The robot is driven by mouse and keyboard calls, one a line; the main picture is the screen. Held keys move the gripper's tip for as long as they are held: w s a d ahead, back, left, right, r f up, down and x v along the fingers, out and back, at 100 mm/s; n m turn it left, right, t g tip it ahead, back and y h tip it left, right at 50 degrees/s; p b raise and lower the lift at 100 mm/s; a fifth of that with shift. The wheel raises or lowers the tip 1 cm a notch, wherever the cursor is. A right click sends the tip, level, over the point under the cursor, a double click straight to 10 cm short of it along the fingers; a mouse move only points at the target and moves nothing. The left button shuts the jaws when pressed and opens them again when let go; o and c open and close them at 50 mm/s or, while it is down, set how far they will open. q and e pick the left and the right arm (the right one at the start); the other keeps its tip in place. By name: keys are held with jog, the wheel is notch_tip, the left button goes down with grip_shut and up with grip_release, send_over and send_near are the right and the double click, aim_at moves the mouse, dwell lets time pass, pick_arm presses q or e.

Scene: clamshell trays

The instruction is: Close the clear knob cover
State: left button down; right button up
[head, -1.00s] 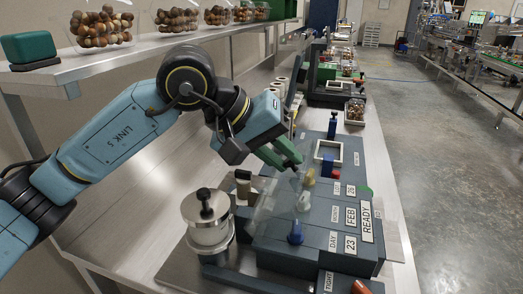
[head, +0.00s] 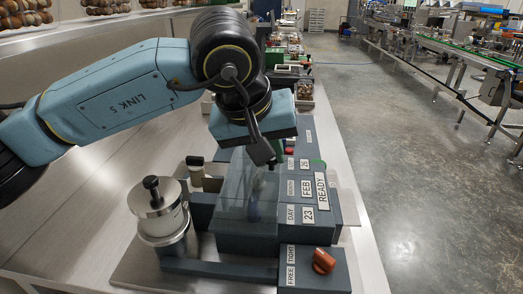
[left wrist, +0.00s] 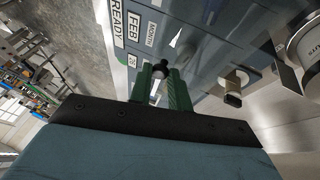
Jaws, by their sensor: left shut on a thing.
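The clear knob cover (head: 234,188) is a see-through panel on the dark grey block with the DAY, MONTH and year labels. It stands tilted up, with a blue knob (head: 254,212) showing through it; how far it is from the block is hard to tell. My left gripper (head: 270,166) is at the cover's upper right part. In the left wrist view its green fingers (left wrist: 161,88) are shut on a small dark piece (left wrist: 161,68), apparently the cover's handle. The cover itself is hard to make out there. My right gripper is not in view.
The READY label (head: 321,191) is on the right side. Bins of round brown things stand on the shelf at upper left.

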pick_arm(q)
jog(key=shift+s+d+r, duration=0.15)
jog(key=shift+d, duration=0.2)
jog(key=c, duration=1.3)
grip_release()
jog(key=shift+d, duration=0.25)
jog(key=shift+a, duration=0.2)
send_over(232, 207)
jog(key=s+a, duration=0.1)
jog(key=shift+r, duration=0.4)
jog(key=shift+s+a, duration=0.35)
jog(key=shift+a, duration=0.05)
